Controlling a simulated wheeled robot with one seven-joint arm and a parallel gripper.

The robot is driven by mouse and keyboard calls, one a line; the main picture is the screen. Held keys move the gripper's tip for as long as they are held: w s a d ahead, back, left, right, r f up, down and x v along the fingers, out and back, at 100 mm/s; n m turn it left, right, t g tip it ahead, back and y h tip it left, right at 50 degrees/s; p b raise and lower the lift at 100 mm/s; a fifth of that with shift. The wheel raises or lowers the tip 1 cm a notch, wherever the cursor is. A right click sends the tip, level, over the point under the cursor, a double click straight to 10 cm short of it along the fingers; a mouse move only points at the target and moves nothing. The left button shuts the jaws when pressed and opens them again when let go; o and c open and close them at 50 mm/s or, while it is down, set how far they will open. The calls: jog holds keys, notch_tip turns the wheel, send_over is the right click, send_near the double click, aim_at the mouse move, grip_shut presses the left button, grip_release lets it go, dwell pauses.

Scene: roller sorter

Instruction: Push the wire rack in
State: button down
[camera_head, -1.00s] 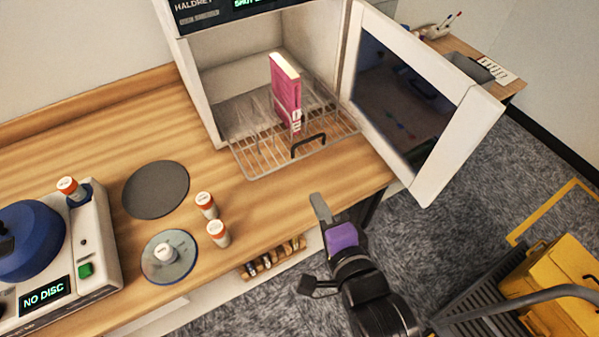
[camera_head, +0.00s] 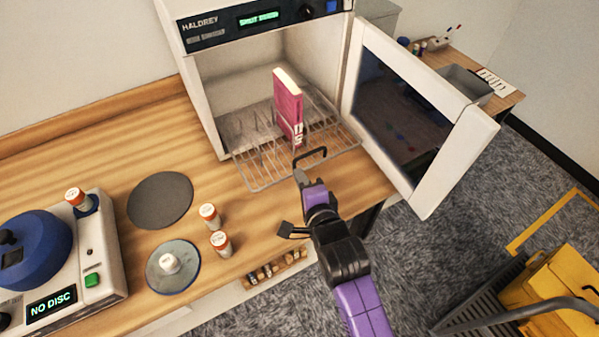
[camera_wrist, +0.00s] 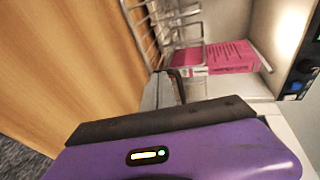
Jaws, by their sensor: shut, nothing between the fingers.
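The wire rack (camera_head: 262,172) sticks partway out of the open white oven (camera_head: 208,92), its front part over the wooden counter.
The oven door (camera_head: 424,120) hangs open on the right. On the counter (camera_head: 105,175) are a dark round pad (camera_head: 160,200), pill bottles (camera_head: 209,216) and a machine with a blue lid (camera_head: 30,245). A yellow cart (camera_head: 555,285) stands at the lower right.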

aim_at(267, 133)
jog(key=shift+w+a, duration=0.15)
jog(key=shift+w, duration=0.25)
jog(key=w+a+b, duration=0.3)
jog(key=w, duration=0.1)
jog(key=w+a+b, duration=0.3)
jog(key=w+b, duration=0.1)
jog(key=w, duration=0.1)
jog(key=w+a+b, duration=0.3)
jog(key=w, duration=0.2)
jog(key=shift+a+f, duration=0.15)
jog(key=shift+a, duration=0.15)
jog(key=shift+w+a+b, duration=0.3)
jog(key=shift+w+b, duration=0.2)
jog(key=shift+w+a+r, duration=0.1)
jog(key=shift+w+r, duration=0.1)
jog(key=shift+r, duration=0.1)
jog(key=shift+a+r, duration=0.1)
jog(key=shift+r, duration=0.05)
